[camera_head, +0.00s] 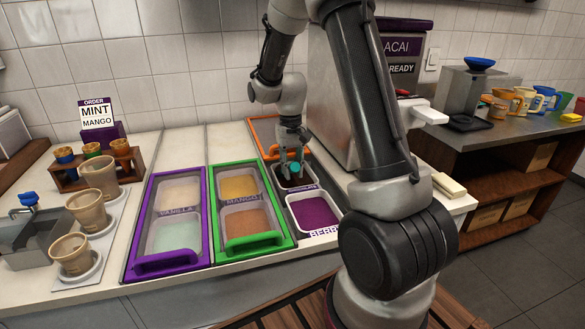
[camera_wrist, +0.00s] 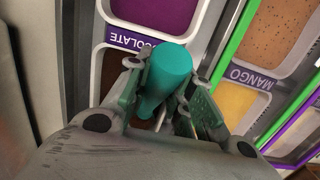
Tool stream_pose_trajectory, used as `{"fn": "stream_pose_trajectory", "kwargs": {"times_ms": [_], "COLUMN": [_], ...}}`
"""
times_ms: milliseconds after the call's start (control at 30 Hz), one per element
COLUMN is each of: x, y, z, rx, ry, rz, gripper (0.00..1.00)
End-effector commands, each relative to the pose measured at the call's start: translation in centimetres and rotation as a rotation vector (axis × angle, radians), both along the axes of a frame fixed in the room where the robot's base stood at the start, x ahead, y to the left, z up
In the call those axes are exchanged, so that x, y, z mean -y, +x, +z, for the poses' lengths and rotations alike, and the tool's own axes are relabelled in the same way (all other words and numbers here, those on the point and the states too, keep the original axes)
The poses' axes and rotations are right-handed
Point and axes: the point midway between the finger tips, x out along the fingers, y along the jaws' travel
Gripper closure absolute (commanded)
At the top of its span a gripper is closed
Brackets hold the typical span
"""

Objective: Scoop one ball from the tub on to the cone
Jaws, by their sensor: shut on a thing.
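My gripper (camera_head: 293,160) is shut on a teal handle (camera_head: 294,170), probably that of a scoop, above the dark chocolate tub (camera_head: 297,184). The teal handle (camera_wrist: 166,76) fills the middle of the wrist view, between the fingers; its lower end is hidden. The tub with the CHOCOLATE label lies behind it. Small brown cone-like holders (camera_head: 92,150) stand in a wooden rack (camera_head: 70,178) at the left. Larger tan cups (camera_head: 88,212) stand on round bases nearby. I cannot tell which of these is the task's cone.
An order sign (camera_head: 96,112) reads MINT, MANGO. A purple-framed cover (camera_head: 165,264) lies over vanilla and pale green tubs, a green-framed one (camera_head: 252,246) over mango and a brown tub. The purple berry tub (camera_head: 314,213) is uncovered. An acai machine (camera_head: 404,60) stands behind my arm.

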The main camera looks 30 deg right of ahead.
Motion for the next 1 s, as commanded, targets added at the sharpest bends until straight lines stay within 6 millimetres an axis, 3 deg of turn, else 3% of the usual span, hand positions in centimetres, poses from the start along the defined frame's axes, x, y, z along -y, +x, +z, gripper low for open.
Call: {"fn": "stream_pose_trajectory", "kwargs": {"times_ms": [133, 1000], "x": [-0.2, -0.5], "y": [-0.9, -2.5], "z": [-0.3, 6.3], "rx": [0.108, 0.100], "ry": [-0.022, -0.019], "rz": [0.001, -0.001], "gripper": [1.00, 1.00]}}
